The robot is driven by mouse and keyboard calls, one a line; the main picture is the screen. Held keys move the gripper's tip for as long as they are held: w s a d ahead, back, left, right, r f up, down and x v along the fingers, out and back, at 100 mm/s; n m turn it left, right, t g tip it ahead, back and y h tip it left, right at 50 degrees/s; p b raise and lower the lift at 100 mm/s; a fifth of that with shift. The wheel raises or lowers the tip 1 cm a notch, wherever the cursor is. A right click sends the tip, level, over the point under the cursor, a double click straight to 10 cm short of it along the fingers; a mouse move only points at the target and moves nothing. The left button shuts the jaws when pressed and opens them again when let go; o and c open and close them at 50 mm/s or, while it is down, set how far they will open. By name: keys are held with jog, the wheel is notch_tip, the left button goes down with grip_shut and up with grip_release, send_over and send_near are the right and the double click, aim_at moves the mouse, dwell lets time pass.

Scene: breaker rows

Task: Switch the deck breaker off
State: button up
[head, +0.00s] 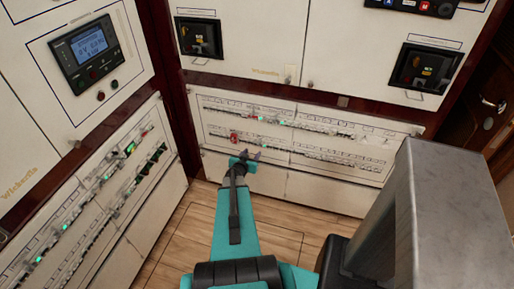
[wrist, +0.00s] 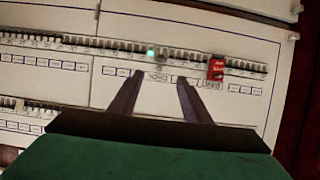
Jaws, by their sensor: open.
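The breaker rows (head: 325,130) run along the lower panel of the facing wall in the head view. I cannot read which breaker is the deck one. A green light (wrist: 151,52) glows on this row, above and between my fingertips. A red block (wrist: 216,68) sits on the row to its right. My gripper (wrist: 160,77) is open and empty, its two dark fingers pointing at the row. In the head view my gripper (head: 248,156) is close to the lower row; contact cannot be told.
A left-hand panel (head: 100,190) carries more breaker rows with green lights. A display unit (head: 87,52) is above it. Two dark switch units (head: 199,38) and (head: 426,70) are on the upper facing wall. Wooden floor (head: 180,235) is clear at lower left.

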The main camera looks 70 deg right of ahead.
jog(key=p+x, duration=0.1)
jog(key=x, duration=1)
dwell(0.4)
jog(key=c, duration=1)
jog(key=shift+a, duration=0.4)
jog(key=shift+c, duration=0.2)
jog(key=shift+d, duration=0.3)
jog(key=shift+f+b, duration=0.15)
jog(key=shift+b, duration=0.4)
